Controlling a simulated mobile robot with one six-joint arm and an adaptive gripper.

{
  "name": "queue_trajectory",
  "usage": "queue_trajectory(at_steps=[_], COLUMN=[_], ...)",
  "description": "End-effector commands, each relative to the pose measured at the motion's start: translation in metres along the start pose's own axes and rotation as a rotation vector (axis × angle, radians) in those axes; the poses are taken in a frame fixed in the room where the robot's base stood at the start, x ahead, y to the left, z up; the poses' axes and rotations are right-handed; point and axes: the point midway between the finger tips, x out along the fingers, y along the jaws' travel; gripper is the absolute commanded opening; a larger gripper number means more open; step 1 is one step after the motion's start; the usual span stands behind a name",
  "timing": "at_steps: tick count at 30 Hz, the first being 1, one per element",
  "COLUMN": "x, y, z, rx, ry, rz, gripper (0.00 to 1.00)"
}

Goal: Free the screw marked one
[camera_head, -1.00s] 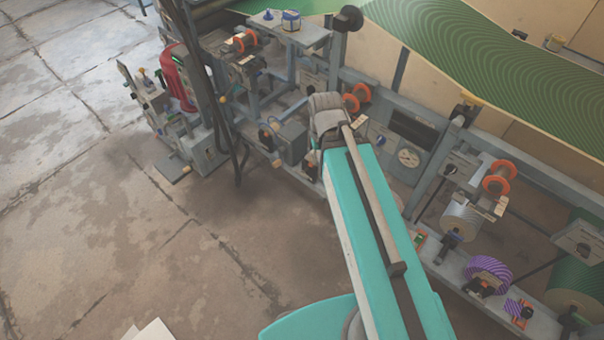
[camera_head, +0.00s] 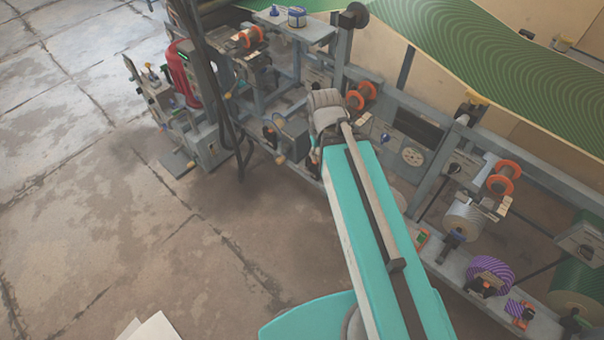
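I cannot make out a screw marked one; any such marking is too small to read. The press (camera_head: 437,160) runs from the upper left to the lower right. Orange handwheels (camera_head: 365,93) sit just right of my arm's grey joint, with a small pale tag below them. More orange wheels (camera_head: 503,177) with pale tags stand at the right, and others (camera_head: 248,37) at the upper left. My teal arm reaches up the middle to the grey joint in front of the press. I cannot make out my gripper; the arm's far end is hidden behind this joint.
A green patterned web (camera_head: 480,50) slopes across the upper right. A silver roll (camera_head: 464,220) and a purple striped roll (camera_head: 490,274) are at the lower right. A red unit (camera_head: 184,72) stands at the left. White sheets (camera_head: 152,328) show at the bottom. The left floor is clear.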

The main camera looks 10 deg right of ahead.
Motion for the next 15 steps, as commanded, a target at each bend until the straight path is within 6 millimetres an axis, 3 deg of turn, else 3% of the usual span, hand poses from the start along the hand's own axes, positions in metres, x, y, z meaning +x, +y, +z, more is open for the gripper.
queue_trajectory(at_steps=[1,5,15], x=[0.001,0.007,0.055], y=[0.0,0.0,0.0], z=[0.0,-0.001,-0.005], rx=[0.0,0.0,0.0], ry=[0.0,0.001,0.012], rz=[0.0,0.0,0.0], gripper=[0.21,0.0,0.0])
